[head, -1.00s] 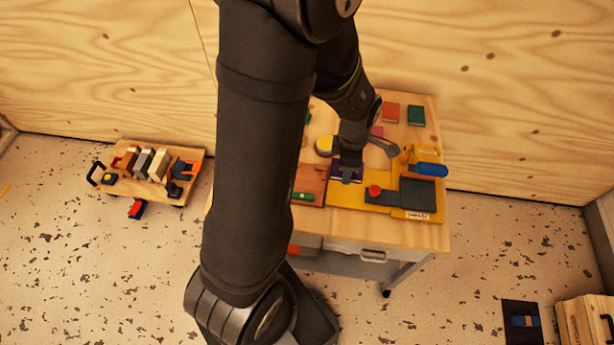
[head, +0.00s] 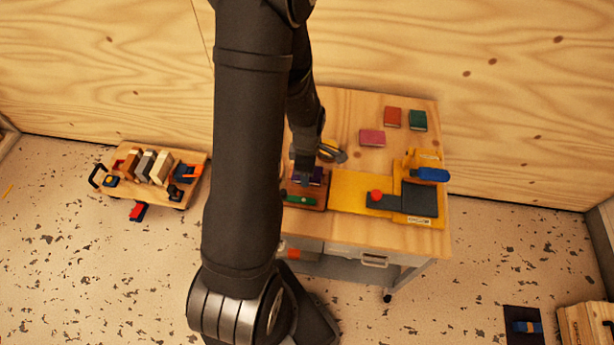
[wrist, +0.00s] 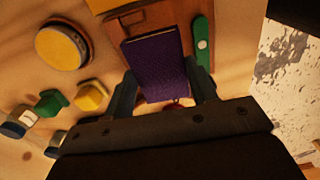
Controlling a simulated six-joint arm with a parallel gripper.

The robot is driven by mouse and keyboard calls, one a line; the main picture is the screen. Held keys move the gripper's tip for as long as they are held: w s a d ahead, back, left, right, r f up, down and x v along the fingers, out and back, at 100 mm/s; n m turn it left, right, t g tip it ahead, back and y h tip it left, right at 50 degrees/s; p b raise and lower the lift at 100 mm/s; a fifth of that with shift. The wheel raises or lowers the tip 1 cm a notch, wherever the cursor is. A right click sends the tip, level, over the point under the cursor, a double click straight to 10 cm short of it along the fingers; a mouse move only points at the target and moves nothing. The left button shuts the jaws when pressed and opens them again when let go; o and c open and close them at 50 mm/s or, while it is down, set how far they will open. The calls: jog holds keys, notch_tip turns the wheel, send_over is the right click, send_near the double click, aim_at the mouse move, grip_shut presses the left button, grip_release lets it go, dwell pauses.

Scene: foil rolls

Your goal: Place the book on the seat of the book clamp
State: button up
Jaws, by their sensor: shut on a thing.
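The purple book (head: 317,177) is held in my gripper (head: 304,170), which points down at the left part of the table. In the wrist view the book (wrist: 155,68) lies between the two fingers (wrist: 165,92). It is over a reddish-brown wooden fixture (head: 321,196) that looks like the book clamp. A green piece (head: 300,199) with a white dot lies along the fixture's side, right of the book in the wrist view. The book hides much of the seat, and I cannot tell whether it touches it.
Right of the fixture is a yellow press board (head: 358,190) with a dark plate, red knob and blue handle (head: 431,174). Pink (head: 372,138), red (head: 392,117) and green (head: 418,121) books lie behind. A yellow round roll (wrist: 60,47) and small coloured blocks are close left in the wrist view.

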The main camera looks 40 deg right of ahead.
jog(key=shift+f, duration=2)
jog(key=shift+f, duration=0.2)
jog(key=o, duration=0.7)
notch_tip(320, 180, up, 12)
jog(key=shift+r, duration=0.25)
jog(key=shift+f, duration=0.1)
jog(key=shift+f, duration=5.95)
